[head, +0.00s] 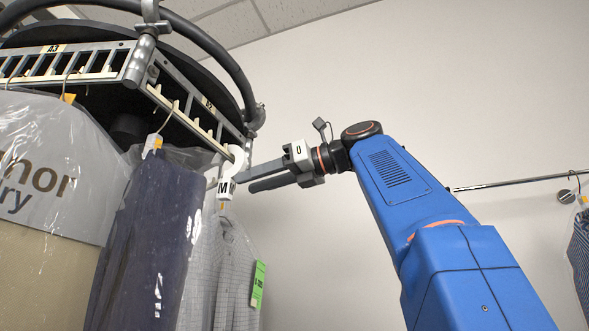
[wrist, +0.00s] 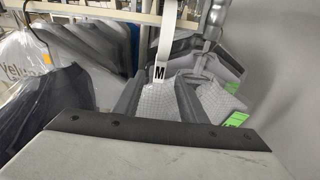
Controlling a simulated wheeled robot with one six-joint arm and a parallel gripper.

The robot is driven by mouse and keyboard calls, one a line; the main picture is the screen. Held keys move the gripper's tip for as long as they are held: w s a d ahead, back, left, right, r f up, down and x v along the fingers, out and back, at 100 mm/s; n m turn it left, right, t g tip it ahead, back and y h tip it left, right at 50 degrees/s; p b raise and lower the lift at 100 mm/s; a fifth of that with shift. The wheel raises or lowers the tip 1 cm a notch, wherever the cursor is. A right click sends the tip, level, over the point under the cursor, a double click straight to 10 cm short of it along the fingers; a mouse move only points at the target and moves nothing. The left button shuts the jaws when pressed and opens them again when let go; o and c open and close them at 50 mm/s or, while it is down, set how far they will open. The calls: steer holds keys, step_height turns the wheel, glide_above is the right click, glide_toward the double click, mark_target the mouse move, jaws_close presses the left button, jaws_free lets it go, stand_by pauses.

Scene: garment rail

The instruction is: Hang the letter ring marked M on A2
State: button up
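The white letter ring with a black M (head: 225,187) hangs at the right end of the slotted rail in the head view. In the wrist view the ring (wrist: 166,40) hangs down from the bar, and its M tag lies between the lines of the two fingers. My gripper (head: 247,180) is beside the ring from the right, its fingertips close to the tag; I cannot tell if they touch it. Its fingers (wrist: 160,90) stand apart in the wrist view. A small label (head: 207,103) on the rail's right section seems to read A2, but it is hard to read.
A rail section marked A3 (head: 54,48) is at the left. Bagged garments, including dark trousers (head: 150,230) and a checked shirt (head: 236,270) with a green tag, hang below the rail. Another bar (head: 520,183) is at the far right. The wall area around my arm is clear.

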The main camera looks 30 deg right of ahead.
steer(key=v, duration=0.9)
steer(key=shift+s, duration=0.25)
stand_by(0.4)
steer(key=shift+d, duration=0.15)
steer(key=shift+o, duration=1.1)
